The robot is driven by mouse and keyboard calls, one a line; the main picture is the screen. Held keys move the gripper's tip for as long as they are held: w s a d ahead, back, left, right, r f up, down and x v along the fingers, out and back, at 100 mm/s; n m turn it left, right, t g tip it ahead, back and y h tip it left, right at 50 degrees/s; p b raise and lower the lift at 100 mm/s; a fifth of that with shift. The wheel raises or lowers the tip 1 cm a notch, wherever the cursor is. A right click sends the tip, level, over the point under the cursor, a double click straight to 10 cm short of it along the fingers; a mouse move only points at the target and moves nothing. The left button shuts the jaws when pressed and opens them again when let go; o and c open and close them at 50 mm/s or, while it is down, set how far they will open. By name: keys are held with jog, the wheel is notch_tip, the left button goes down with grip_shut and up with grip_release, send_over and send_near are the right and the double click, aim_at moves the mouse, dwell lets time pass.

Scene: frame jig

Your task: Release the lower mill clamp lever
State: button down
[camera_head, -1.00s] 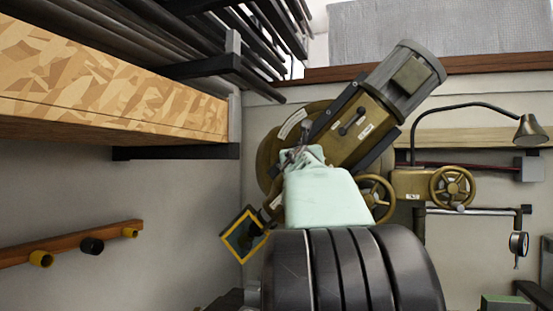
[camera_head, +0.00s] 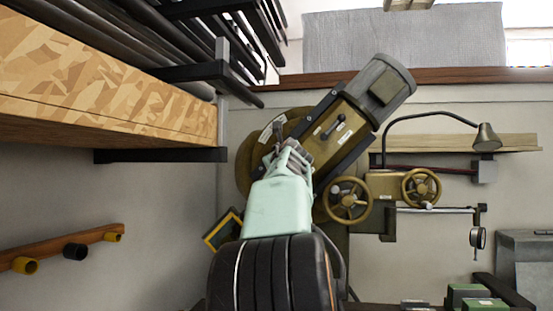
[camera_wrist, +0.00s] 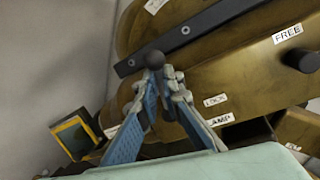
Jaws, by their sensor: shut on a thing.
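The tilted olive mill head (camera_head: 335,120) with its grey motor (camera_head: 380,88) stands against the wall. My gripper (camera_head: 290,150) reaches up to the lower left of its face. In the wrist view my gripper (camera_wrist: 163,75) has its fingertips close together around a dark ball knob (camera_wrist: 152,58), which appears to be the end of the lower clamp lever. The lever's shaft is mostly hidden by the fingers. LOCK and CLAMP labels (camera_wrist: 215,99) are to the right of the fingers. Another dark knob (camera_wrist: 304,60) sits near a FREE label (camera_wrist: 287,33).
A dark bar (camera_wrist: 210,22) crosses the mill face just beyond the fingers. Two handwheels (camera_head: 348,200) and a lamp (camera_head: 486,138) are to the right. A wooden shelf (camera_head: 100,85) juts out at left. A yellow-edged box (camera_head: 223,231) is low beside my arm.

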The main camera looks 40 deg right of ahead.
jog(key=shift+w+a+f+n+p, duration=0.1)
jog(key=shift+w+a+n+p, duration=0.1)
jog(key=shift+n+p, duration=0.4)
dwell(0.3)
jog(key=c, duration=2.1)
grip_release()
jog(key=shift+v, duration=5.95)
